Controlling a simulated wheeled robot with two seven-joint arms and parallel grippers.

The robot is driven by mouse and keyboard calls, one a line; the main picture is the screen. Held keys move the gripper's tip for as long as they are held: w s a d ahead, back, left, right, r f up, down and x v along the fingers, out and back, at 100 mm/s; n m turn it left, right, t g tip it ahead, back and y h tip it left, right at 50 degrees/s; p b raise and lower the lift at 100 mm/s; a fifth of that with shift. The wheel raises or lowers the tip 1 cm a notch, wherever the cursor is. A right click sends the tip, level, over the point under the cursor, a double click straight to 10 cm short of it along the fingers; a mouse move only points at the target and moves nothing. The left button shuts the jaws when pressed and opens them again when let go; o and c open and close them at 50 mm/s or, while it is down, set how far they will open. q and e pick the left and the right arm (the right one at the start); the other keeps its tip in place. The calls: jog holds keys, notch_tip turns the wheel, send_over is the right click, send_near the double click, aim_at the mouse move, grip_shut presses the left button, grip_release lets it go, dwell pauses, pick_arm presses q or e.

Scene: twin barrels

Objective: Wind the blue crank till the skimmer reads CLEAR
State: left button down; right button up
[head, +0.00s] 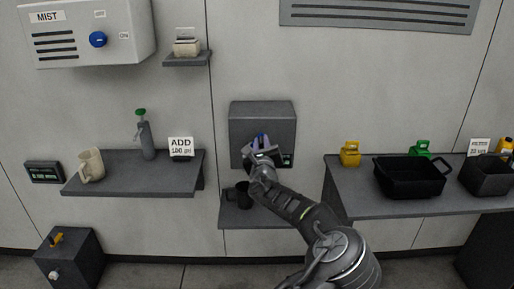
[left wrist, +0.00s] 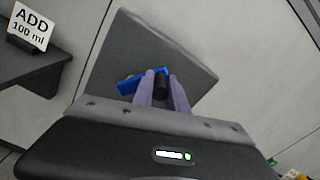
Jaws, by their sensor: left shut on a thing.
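A grey box (head: 262,115) is mounted on the wall at the middle of the head view; it also fills the centre of the left wrist view (left wrist: 150,45). The blue crank (left wrist: 129,86) shows on its face in the left wrist view, with a black handle (left wrist: 161,86). My left gripper (head: 262,140) reaches the box front, and its purple fingers (left wrist: 162,88) are shut on the black handle. A small dark display with green (head: 287,161) at the box's lower right is partly hidden by my gripper; its text is unreadable. My right gripper is not in view.
A dark cup (head: 243,195) stands on a low shelf (head: 262,222) below the box. The left shelf (head: 130,180) holds a mug, a bottle and an ADD 100 ml sign (head: 181,147). The right counter (head: 370,206) holds black bins (head: 410,180). A MIST unit (head: 85,55) hangs upper left.

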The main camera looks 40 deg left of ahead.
pick_arm(q)
jog(key=shift+w+d+f+m+b, duration=0.3)
jog(key=shift+f+m+b, duration=0.45)
jog(key=shift+m+b, duration=0.85)
jog(key=shift+w+d+f+m+b, duration=0.35)
jog(key=shift+f+m+b, duration=0.4)
jog(key=shift+m+b, duration=0.75)
jog(key=shift+w+d+f+m+b, duration=0.15)
jog(key=shift+d+f+m+b, duration=0.45)
jog(key=shift+m+b, duration=1)
jog(key=shift+a+f+m, duration=0.15)
jog(key=shift+a+m, duration=0.05)
jog(key=shift+m, duration=0.1)
jog(key=c, duration=1.3)
grip_release()
jog(key=shift+s, duration=0.1)
jog(key=v, duration=0.7)
jog(key=shift+s+d, duration=0.25)
